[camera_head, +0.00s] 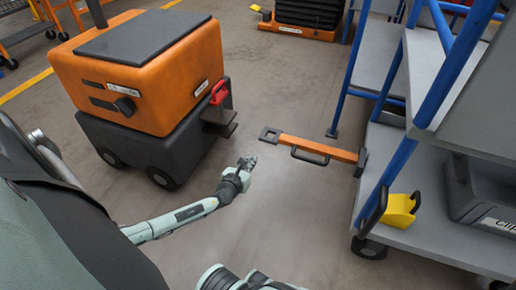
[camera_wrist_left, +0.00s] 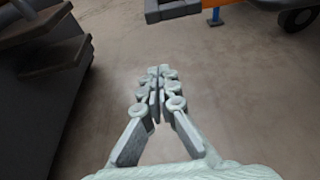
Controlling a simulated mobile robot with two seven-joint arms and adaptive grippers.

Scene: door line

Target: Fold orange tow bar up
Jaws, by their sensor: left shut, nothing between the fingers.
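The orange tow bar (camera_head: 315,147) sticks out low and roughly level from the blue-framed cart (camera_head: 386,160) toward the tug. It has a dark square eye at its free end and a black handle (camera_head: 309,157) along its side. The grey eye (camera_wrist_left: 172,10) shows at the top of the left wrist view. My left gripper (camera_head: 248,162) is shut and empty, just to the left of and nearer than the eye, apart from it. Its closed fingers (camera_wrist_left: 158,78) also show in the left wrist view. My right gripper is not in view.
An orange and black tug (camera_head: 140,70) stands at left, with a red lever (camera_head: 218,92) and a dark hitch (camera_head: 221,124). A yellow block (camera_head: 400,211) and a grey bin (camera_head: 485,190) are on the cart's lower shelf.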

